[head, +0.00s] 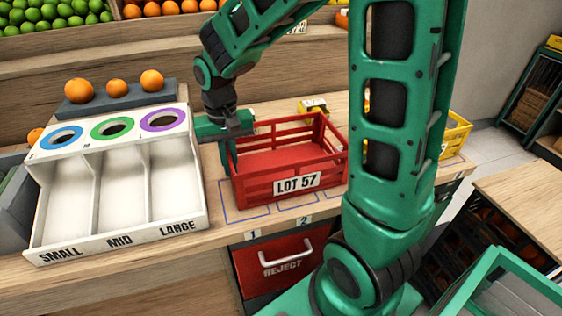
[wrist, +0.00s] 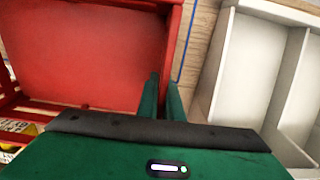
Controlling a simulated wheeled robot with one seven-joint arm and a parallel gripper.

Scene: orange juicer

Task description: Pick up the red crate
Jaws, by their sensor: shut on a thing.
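The red crate (head: 258,190) with a "LOT 57" label is upright over the wooden counter, right of the white sorting tray. It looks empty. My gripper (head: 231,160) is at the crate's left side, pointing down, with its fingers shut on that side wall. In the wrist view the crate's red floor (wrist: 85,50) fills the upper left, and my gripper's two green fingers (wrist: 165,95) have the crate's edge between them. I cannot tell whether the crate's bottom touches the counter.
The white sorting tray (head: 120,215) marked SMALL, MID and LARGE stands close on the left. A yellow crate (head: 456,130) stands to the right, partly behind my arm. Blue outlines numbered 1 and 2 mark the counter (head: 225,236). A red REJECT drawer (head: 285,262) is below.

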